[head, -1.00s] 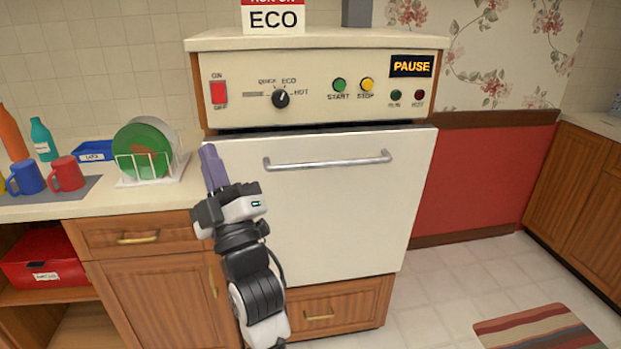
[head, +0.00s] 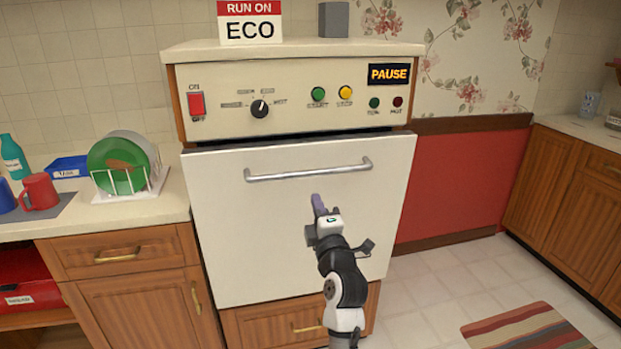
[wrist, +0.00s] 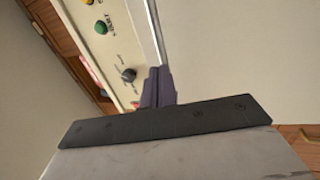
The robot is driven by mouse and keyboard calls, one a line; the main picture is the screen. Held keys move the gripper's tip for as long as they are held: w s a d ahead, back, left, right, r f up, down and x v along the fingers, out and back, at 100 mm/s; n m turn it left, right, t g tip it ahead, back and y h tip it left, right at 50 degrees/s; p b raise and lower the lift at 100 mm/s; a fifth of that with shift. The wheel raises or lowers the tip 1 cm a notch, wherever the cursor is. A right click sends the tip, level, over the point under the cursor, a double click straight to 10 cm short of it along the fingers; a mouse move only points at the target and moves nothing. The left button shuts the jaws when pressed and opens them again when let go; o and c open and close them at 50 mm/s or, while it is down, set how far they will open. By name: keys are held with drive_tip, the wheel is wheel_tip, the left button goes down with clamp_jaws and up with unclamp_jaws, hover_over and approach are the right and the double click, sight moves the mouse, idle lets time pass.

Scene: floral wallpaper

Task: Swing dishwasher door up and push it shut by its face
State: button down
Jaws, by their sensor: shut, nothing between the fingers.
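The dishwasher door (head: 270,225) is a cream panel with a metal bar handle (head: 308,170) near its top. It stands nearly upright, with a dark gap along its top edge under the control panel (head: 290,98). My gripper (head: 318,204) is in front of the door's face, below the handle and right of the middle. Its purple fingers are together and empty. I cannot tell whether they touch the door. In the wrist view the fingers (wrist: 157,88) show closed, with the control panel (wrist: 115,50) at upper left.
A counter (head: 110,214) with a dish rack (head: 130,180) and a red mug (head: 39,192) is at left. A drawer (head: 290,322) sits under the door. A striped rug (head: 525,330) lies on the floor at right.

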sight(308, 176)
drive_tip(key=p+x, duration=0.2)
drive_tip(key=x, duration=0.5)
